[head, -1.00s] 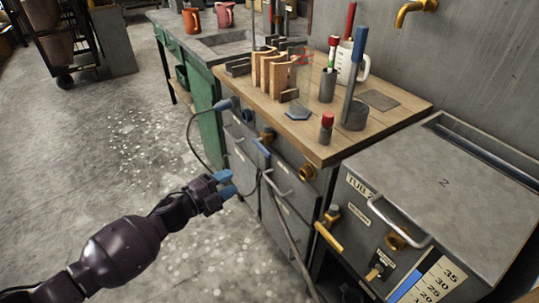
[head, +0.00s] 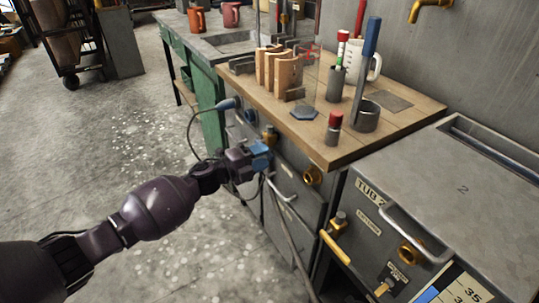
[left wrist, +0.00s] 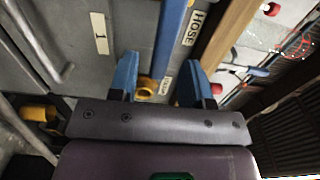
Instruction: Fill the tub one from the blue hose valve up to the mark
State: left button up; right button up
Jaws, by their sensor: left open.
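The blue valve handle (left wrist: 172,45) shows in the left wrist view as a long blue bar beside a HOSE label. A brass fitting (left wrist: 147,88) is near its lower end. My left gripper (left wrist: 158,75) is open, with one blue finger on either side of the bar's line; I cannot tell whether they touch it. In the head view my left gripper (head: 261,156) is at the grey front under the wooden worktop and hides the handle. A grey panel (left wrist: 100,65) labelled 1 is left of the bar. No water or fill mark for tub one can be made out.
Tub 2 (head: 450,180), with a grey lid, handle, brass valve and numbered gauge, stands at the right. The wooden worktop (head: 300,130) holds blocks, cups and tools above the gripper. A dark hose (head: 289,240) hangs below.

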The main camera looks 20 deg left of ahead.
pick_arm(q)
jog(key=shift+x, duration=1.35)
grip_shut()
